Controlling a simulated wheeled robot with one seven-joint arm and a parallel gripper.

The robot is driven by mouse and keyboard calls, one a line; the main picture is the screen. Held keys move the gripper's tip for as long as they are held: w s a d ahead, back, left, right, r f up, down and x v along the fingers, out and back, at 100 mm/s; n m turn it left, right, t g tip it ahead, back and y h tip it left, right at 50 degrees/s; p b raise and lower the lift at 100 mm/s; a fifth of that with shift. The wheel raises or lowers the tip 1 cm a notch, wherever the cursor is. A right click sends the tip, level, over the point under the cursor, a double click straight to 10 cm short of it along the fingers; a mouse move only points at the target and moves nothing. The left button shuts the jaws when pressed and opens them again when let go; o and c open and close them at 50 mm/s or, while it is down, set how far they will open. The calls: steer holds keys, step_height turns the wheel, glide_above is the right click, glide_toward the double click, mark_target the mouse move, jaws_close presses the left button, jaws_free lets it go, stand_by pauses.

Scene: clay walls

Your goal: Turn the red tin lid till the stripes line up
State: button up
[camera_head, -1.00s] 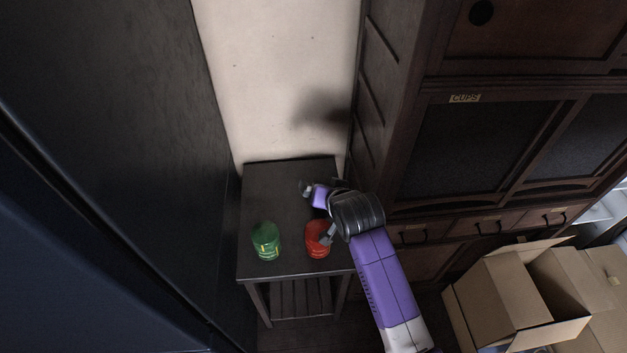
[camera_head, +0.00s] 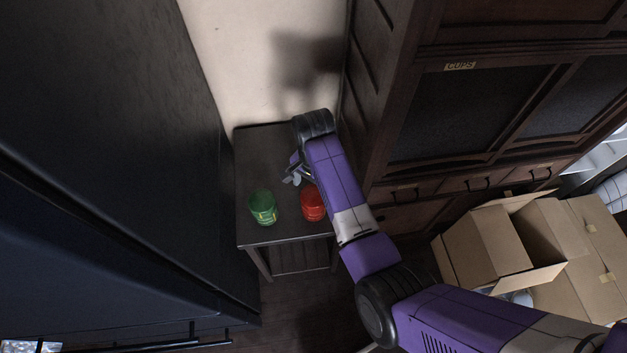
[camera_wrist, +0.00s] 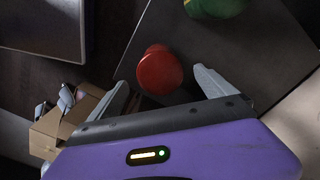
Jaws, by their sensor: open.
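The red tin (camera_head: 313,206) stands upright on a small dark table (camera_head: 285,236), near its right front edge. It also shows in the wrist view (camera_wrist: 160,73), seen from above with its round red lid. No stripes can be made out on it. My gripper (camera_head: 293,179) is open and empty, behind and slightly left of the red tin in the head view. In the wrist view the two grey fingers (camera_wrist: 161,78) point towards the red tin, one on each side in the picture. Whether they reach its height cannot be told.
A green tin (camera_head: 262,208) with yellow marks stands left of the red one. A dark cabinet (camera_head: 190,160) rises close on the left, a wooden cupboard labelled CUPS (camera_head: 460,66) on the right. Open cardboard boxes (camera_head: 485,245) lie at the lower right.

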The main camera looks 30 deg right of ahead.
mark_target(314, 195)
steer(key=shift+f, duration=1.75)
steer(key=c, duration=1.4)
steer(key=shift+r+p, duration=0.15)
steer(key=shift+p, duration=0.2)
